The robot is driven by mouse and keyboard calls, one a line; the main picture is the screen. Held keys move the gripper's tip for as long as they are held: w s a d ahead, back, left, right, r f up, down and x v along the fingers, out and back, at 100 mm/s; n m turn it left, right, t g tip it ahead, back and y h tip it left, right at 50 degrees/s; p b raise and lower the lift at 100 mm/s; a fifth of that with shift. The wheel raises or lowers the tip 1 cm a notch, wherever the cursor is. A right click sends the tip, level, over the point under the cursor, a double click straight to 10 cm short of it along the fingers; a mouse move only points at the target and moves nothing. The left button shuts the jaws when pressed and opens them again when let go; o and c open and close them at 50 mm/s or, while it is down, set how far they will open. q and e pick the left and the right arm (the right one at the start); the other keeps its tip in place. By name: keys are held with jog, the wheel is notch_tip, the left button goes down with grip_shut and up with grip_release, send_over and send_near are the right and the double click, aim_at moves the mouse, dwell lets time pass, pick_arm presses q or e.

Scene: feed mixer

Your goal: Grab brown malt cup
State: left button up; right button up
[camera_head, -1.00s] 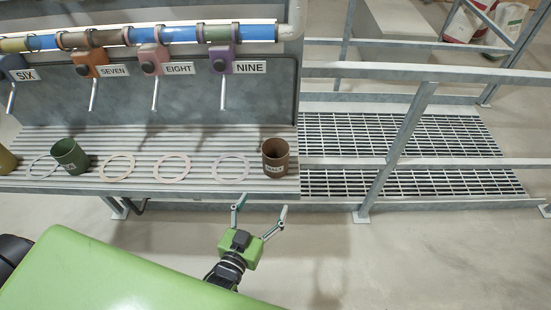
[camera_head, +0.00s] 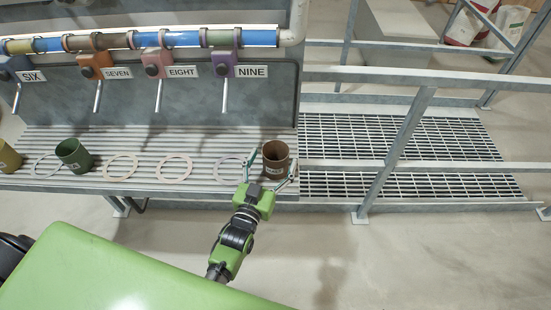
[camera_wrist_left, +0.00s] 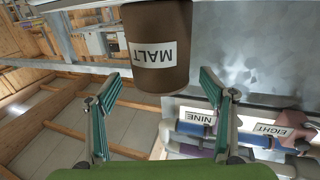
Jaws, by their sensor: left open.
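The brown malt cup (camera_head: 276,158) stands upright at the right end of the ribbed shelf in the head view. In the left wrist view the brown cup (camera_wrist_left: 160,78) fills the upper middle, with its white MALT label upside down. My left gripper (camera_head: 268,170) is open, with its two fingers spread at the near left and near right of the cup. In the left wrist view the left gripper (camera_wrist_left: 163,95) shows the cup ahead between its fingertips, with a visible gap on each side. My right gripper is not in view.
A green cup (camera_head: 73,155) and an olive-yellow cup (camera_head: 8,158) stand farther left on the shelf (camera_head: 130,190). Several flat rings lie between the cups. Dispenser levers hang above, and a metal railing (camera_head: 410,125) stands close to the right.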

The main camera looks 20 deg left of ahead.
aim_at(276, 153)
pick_arm(q)
jog(key=w, duration=0.3)
jog(key=shift+w+f, duration=0.1)
jog(key=shift+w, duration=0.1)
jog(key=c, duration=1.2)
jog(key=shift+c, duration=0.2)
